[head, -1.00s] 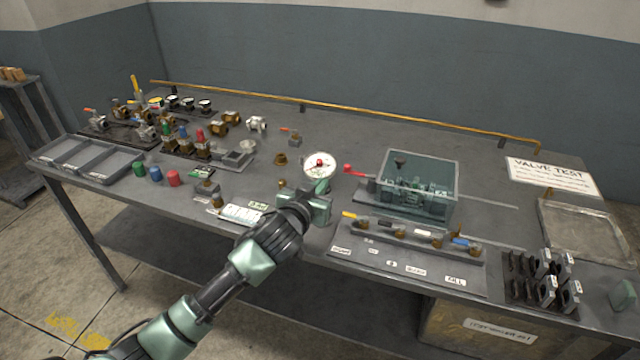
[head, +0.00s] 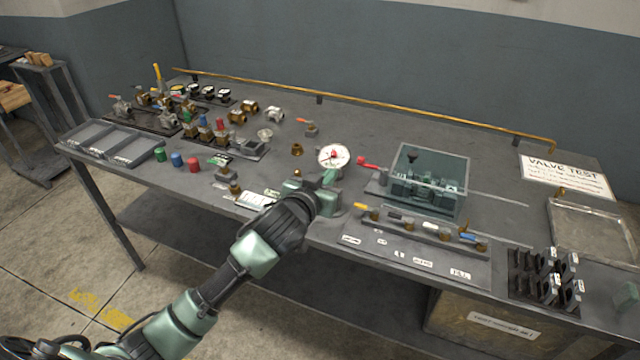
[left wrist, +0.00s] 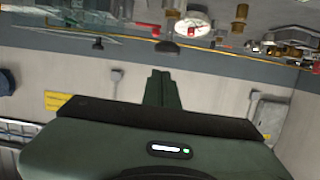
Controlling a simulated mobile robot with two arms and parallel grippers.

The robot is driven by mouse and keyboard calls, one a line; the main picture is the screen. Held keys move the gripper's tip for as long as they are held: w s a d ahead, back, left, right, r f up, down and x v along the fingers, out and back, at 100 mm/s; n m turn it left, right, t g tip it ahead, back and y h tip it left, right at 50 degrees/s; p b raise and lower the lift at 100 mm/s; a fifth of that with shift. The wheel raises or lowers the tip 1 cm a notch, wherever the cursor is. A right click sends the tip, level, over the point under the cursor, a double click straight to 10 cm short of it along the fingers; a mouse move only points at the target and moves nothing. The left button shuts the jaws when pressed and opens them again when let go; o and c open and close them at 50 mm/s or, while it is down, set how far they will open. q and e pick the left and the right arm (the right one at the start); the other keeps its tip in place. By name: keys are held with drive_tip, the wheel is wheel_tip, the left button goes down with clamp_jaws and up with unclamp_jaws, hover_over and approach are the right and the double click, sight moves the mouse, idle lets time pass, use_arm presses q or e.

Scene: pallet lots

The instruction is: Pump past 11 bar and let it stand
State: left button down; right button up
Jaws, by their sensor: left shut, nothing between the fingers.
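A round white pressure gauge (head: 333,157) with a red mark at its middle stands near the front middle of the bench; its reading is too small to tell. To its right is a clear-walled teal box (head: 430,182) with metal parts inside. A red-ended lever (head: 368,161) sticks out from its left side. My left gripper (head: 330,180) is shut and empty, just in front of the gauge and left of the lever, apart from the lever. The left wrist view shows the closed fingers (left wrist: 162,88) and the gauge (left wrist: 192,27) beyond them. My right gripper is out of view.
A rack of valves with coloured handles (head: 425,229) lies front right. Dark clamps (head: 545,280) and a metal tray (head: 590,232) are at the right. Valves, coloured caps (head: 177,160) and grey bins (head: 105,146) fill the left. A brass pipe (head: 360,107) runs along the back.

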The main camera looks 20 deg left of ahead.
use_arm(q)
drive_tip(key=v, duration=0.5)
drive_tip(key=shift+s+a+r+b, duration=0.15)
drive_tip(key=shift+s+b, duration=0.2)
drive_tip(key=shift+s, duration=0.05)
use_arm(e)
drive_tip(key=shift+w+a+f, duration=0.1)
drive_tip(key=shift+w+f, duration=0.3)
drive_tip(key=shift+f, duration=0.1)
use_arm(q)
drive_tip(key=shift+w, duration=0.1)
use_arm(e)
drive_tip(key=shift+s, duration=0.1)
